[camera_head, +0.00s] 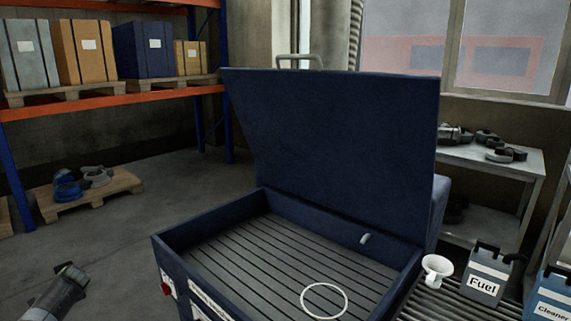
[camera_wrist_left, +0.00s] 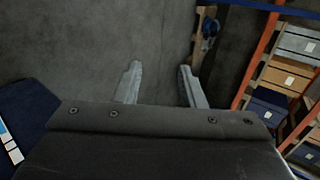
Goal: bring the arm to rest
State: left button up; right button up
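My left gripper (camera_wrist_left: 160,68) shows in the left wrist view with its two grey fingers spread apart. Nothing is between them, and bare floor lies beyond. My right gripper is in neither view.
The washer's lid stands open; a white ring (camera_head: 324,301) lies on its slatted tray. A shelf rack (camera_head: 110,103) with boxes and a floor pallet (camera_head: 90,203) stand left. A white funnel (camera_head: 437,268) and fuel can (camera_head: 486,276) are right. The left floor is open.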

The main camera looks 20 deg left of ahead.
pick_arm(q)
jog(key=s+a+f+g, duration=0.1)
jog(key=s+f, duration=0.4)
jog(key=s, duration=0.7)
jog(key=s+a+f+n, duration=0.1)
jog(key=s+f, duration=0.5)
jog(key=s, duration=0.6)
jog(key=s+f+g, duration=0.1)
jog(key=s+f, duration=0.4)
jog(key=s, duration=0.6)
jog(key=s+d+f+n+h, duration=0.1)
jog(key=s+d+f+h, duration=0.15)
jog(key=d+f, duration=0.9)
jog(key=s+d+f+n+h, duration=0.1)
jog(key=s+d+f+h, duration=0.15)
jog(key=d+f, duration=0.9)
jog(key=d+f+n+h, duration=0.1)
jog(key=d+f+h, duration=0.1)
jog(key=d, duration=1.4)
jog(key=d+f+n+h, duration=0.1)
jog(key=d+f, duration=0.3)
jog(key=d, duration=1.2)
jog(key=shift+w+f+g+h, duration=0.25)
jog(key=shift+f+g+h, duration=0.05)
jog(key=shift+h, duration=0.5)
jog(key=shift+s, duration=0.1)
